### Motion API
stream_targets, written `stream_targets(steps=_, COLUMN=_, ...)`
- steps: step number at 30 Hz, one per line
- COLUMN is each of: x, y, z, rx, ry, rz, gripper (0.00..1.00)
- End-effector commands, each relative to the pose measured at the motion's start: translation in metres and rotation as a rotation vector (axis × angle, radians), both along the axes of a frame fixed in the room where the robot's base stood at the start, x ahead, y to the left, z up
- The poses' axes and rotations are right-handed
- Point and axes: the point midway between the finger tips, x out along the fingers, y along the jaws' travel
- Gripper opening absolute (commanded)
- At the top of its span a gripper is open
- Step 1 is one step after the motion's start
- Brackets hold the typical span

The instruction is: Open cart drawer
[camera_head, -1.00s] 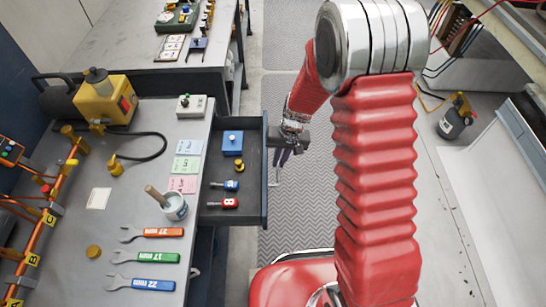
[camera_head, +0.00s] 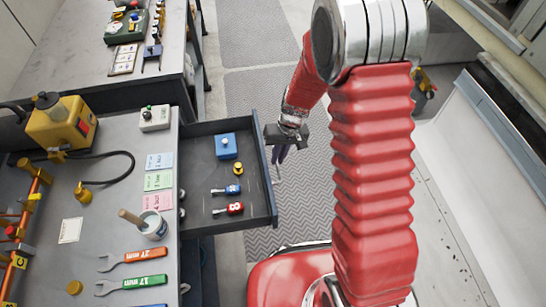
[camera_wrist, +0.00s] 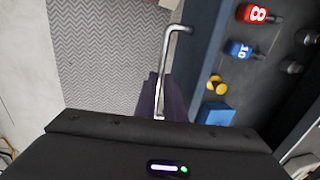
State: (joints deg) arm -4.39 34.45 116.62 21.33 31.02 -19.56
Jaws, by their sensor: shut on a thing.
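The cart drawer (camera_head: 267,190) is dark grey and stands pulled well out from the right side of the grey cart top (camera_head: 125,190). Its metal bar handle (camera_wrist: 166,62) runs along the outer face of the drawer front in the wrist view. My gripper (camera_head: 281,153) is at the drawer's outer face, towards its far end. In the wrist view its dark fingers (camera_wrist: 162,103) are closed around one end of the handle. The exact contact is partly hidden by the gripper body.
The drawer holds a blue box (camera_head: 226,146), a yellow knob (camera_head: 238,169), a blue piece (camera_head: 232,190) and a red piece (camera_head: 234,208). A cup (camera_head: 153,226), cards and wrenches lie on the cart top. Patterned floor matting (camera_head: 305,195) right of the drawer is clear.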

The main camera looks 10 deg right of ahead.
Motion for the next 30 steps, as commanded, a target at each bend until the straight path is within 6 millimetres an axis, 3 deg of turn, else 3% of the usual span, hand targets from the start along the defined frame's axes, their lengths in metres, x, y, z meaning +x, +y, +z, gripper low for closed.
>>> stream_targets(steps=2, x=0.005, y=0.0, z=0.002, rx=-0.001, ry=-0.013, rz=-0.002, gripper=0.0)
stream_targets(steps=3, x=0.005, y=0.0, z=0.002, rx=-0.001, ry=-0.013, rz=-0.001, gripper=0.11)
stream_targets(steps=11, x=0.002, y=0.001, z=0.001, rx=0.0, ry=-0.006, rz=0.001, gripper=0.28)
stream_targets(steps=22, x=0.001, y=0.001, z=0.005, rx=0.0, ry=-0.004, rz=0.002, gripper=0.28)
stream_targets(steps=30, x=0.002, y=-0.004, z=0.034, rx=0.0, ry=-0.008, rz=0.003, gripper=0.28)
